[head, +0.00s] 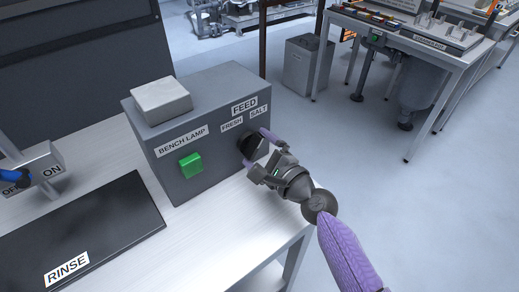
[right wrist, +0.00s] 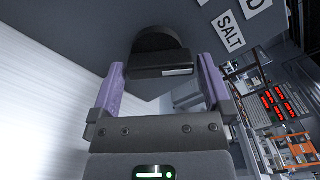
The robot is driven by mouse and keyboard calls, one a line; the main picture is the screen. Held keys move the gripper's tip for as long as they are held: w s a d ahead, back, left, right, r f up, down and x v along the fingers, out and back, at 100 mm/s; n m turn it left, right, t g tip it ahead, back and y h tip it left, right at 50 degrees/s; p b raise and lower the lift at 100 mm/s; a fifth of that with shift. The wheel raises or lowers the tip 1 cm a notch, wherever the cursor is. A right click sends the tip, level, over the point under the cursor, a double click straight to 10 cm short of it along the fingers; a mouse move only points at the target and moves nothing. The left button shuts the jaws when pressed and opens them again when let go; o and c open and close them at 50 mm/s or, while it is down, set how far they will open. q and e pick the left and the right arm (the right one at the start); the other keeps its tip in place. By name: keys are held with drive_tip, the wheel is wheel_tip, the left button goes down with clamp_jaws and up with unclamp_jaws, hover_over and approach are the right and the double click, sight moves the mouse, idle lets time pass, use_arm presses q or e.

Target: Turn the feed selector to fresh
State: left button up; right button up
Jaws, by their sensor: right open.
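The feed selector is a black round knob with a raised grip bar (head: 247,144). It sits on the front of a grey box (head: 205,125), under the labels FEED, FRESH (head: 232,125) and SALT (head: 259,112). In the right wrist view the knob (right wrist: 153,55) shows a white mark near the right end of its bar, on the side of the SALT label (right wrist: 231,33). My right gripper (head: 259,149) is open, its purple fingers on either side of the knob's bar, with gaps visible in the wrist view. My left gripper is not in view.
A green BENCH LAMP switch (head: 191,165) is left of the knob on the same box. A pale block (head: 161,100) lies on top of the box. An OFF/ON switch (head: 38,168) and a dark RINSE panel (head: 85,230) are at left.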

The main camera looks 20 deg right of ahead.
drive_tip(key=shift+c, duration=1.4)
drive_tip(key=c, duration=0.7)
drive_tip(key=shift+n, duration=0.6)
drive_tip(key=n, duration=0.3)
drive_tip(key=shift+a+n, duration=0.1)
drive_tip(key=shift+n, duration=0.2)
drive_tip(key=n, duration=0.2)
drive_tip(key=shift+n, duration=0.3)
drive_tip(key=shift+s+n, duration=0.1)
drive_tip(key=shift+n, duration=2)
drive_tip(key=shift+a+n+p, duration=0.1)
drive_tip(key=shift+n+p, duration=0.25)
drive_tip(key=shift+n, duration=0.65)
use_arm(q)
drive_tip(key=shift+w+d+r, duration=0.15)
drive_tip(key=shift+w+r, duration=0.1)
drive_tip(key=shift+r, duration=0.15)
use_arm(e)
drive_tip(key=shift+n, duration=0.3)
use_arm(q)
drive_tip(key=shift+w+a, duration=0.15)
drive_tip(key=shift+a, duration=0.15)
